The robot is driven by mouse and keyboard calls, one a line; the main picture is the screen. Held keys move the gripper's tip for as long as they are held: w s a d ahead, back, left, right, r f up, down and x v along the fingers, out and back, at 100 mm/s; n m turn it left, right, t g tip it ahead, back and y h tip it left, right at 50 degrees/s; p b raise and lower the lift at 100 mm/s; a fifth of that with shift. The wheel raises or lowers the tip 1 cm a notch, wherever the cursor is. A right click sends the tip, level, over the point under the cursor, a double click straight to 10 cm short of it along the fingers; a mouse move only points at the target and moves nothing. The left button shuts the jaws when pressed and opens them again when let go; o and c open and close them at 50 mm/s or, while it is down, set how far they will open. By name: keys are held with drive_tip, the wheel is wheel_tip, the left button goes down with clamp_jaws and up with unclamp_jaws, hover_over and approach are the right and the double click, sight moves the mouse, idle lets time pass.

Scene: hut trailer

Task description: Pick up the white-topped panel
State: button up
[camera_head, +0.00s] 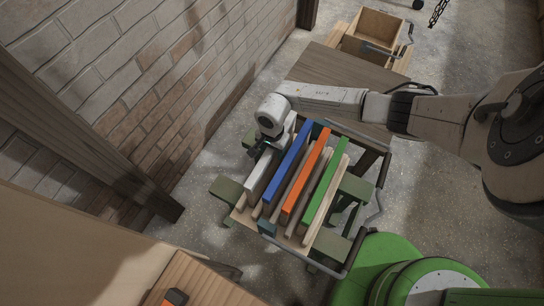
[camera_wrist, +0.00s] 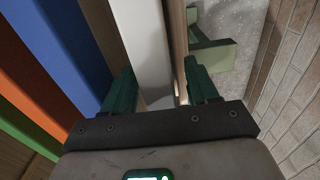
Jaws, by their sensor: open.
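The white-topped panel (camera_head: 261,172) stands on edge in a wooden rack (camera_head: 246,219), leftmost in the row in the head view. My gripper (camera_head: 264,151) is over its far end. In the wrist view the white top (camera_wrist: 150,45) runs between the two dark green fingers of my gripper (camera_wrist: 160,90). The fingers are open, one on each side of the panel. A gap shows between the left finger and the white top. Whether the right finger touches is unclear, and the panel's lower part is hidden.
Blue (camera_head: 288,161), orange (camera_head: 306,174) and green (camera_head: 326,181) panels stand in the same rack, to the right. The blue one is close to my left finger in the wrist view. A brick wall (camera_head: 150,95) rises on the left. A wooden box (camera_head: 378,25) stands behind.

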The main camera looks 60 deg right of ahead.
drive_tip(key=shift+f, duration=1.15)
drive_tip(key=shift+c, duration=0.3)
clamp_jaws()
drive_tip(key=shift+r, duration=0.1)
